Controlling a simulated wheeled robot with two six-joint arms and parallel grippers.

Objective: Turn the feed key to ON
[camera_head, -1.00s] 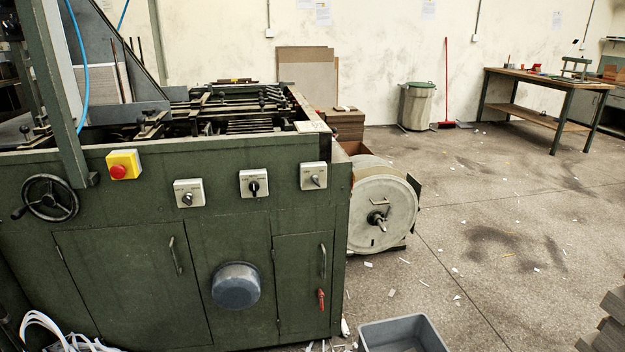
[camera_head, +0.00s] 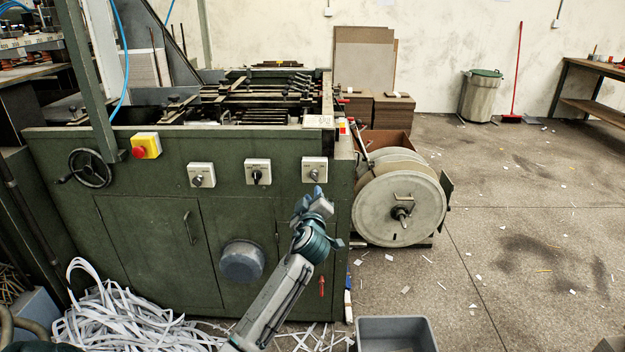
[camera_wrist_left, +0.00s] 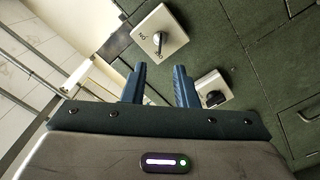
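Three white switch plates sit in a row on the green machine front. The left plate (camera_head: 201,175) and the right plate (camera_head: 314,170) carry silver keys; the middle plate (camera_head: 258,172) has a black knob. Their labels are too small to read in the head view. My left gripper (camera_head: 318,194) is just below the right plate, apart from it. In the left wrist view, the gripper (camera_wrist_left: 160,84) is open and empty. The silver key (camera_wrist_left: 159,42) lies beyond its fingertips, its plate marked with what looks like ON. The black knob (camera_wrist_left: 213,98) shows beside the right finger.
A red and yellow stop button (camera_head: 146,146) and a handwheel (camera_head: 90,168) are on the machine's left. A large reel (camera_head: 400,208) stands right of it. A grey bin (camera_head: 396,335) and white strips (camera_head: 115,315) lie on the floor. Open floor extends right.

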